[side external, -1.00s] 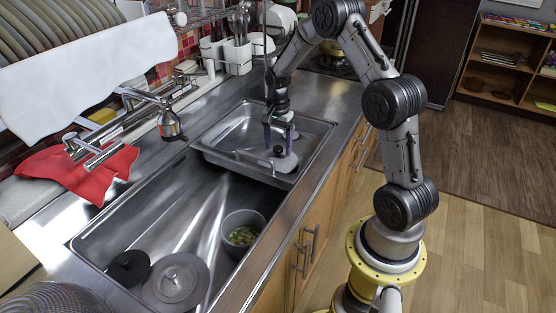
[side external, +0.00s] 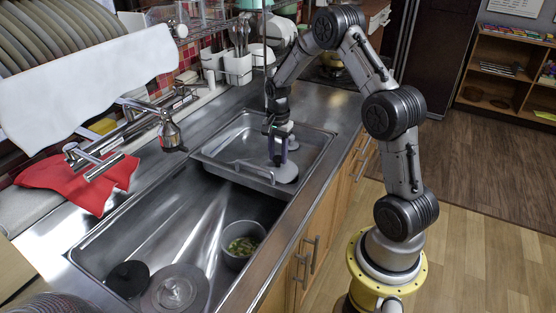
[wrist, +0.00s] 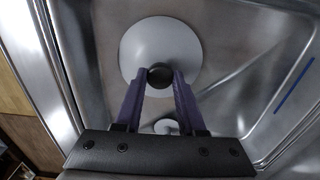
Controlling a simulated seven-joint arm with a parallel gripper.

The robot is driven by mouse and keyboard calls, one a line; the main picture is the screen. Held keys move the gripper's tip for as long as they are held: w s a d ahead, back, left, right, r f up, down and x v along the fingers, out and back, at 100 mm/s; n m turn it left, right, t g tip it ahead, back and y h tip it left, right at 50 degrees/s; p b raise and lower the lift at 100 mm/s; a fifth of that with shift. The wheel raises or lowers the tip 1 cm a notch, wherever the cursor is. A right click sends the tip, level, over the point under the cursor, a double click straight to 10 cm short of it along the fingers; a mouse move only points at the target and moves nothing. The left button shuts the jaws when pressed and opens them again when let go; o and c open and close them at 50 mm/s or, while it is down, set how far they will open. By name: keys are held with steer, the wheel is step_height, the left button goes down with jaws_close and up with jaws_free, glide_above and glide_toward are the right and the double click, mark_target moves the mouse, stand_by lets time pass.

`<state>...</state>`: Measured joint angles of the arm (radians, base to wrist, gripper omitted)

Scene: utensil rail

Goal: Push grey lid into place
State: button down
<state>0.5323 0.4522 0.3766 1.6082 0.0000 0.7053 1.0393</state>
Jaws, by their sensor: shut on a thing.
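A light grey round lid (side external: 286,174) lies in the small raised basin, near its front edge. It fills the upper middle of the wrist view (wrist: 160,48), with its black knob (wrist: 159,76) between my purple fingertips. My gripper (side external: 278,162) points down over the lid and is shut on the knob. In the side view the fingers hide the knob, and I cannot tell whether the lid touches the basin floor. A second grey lid (side external: 176,288) lies in the large basin. A grey pot (side external: 242,240) with green food stands there uncovered.
A small black item (side external: 128,278) sits beside the second lid. The faucet (side external: 170,137) reaches over the large basin, whose middle is clear. A utensil holder (side external: 236,68) stands behind.

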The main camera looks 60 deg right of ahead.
steer(key=shift+r, duration=0.75)
steer(key=s+a+r, duration=0.7)
steer(key=s+r, duration=0.4)
steer(key=s, duration=0.1)
steer(key=shift+r, duration=0.2)
steer(key=c, duration=1)
jaws_free()
steer(key=shift+c, duration=0.2)
jaws_close()
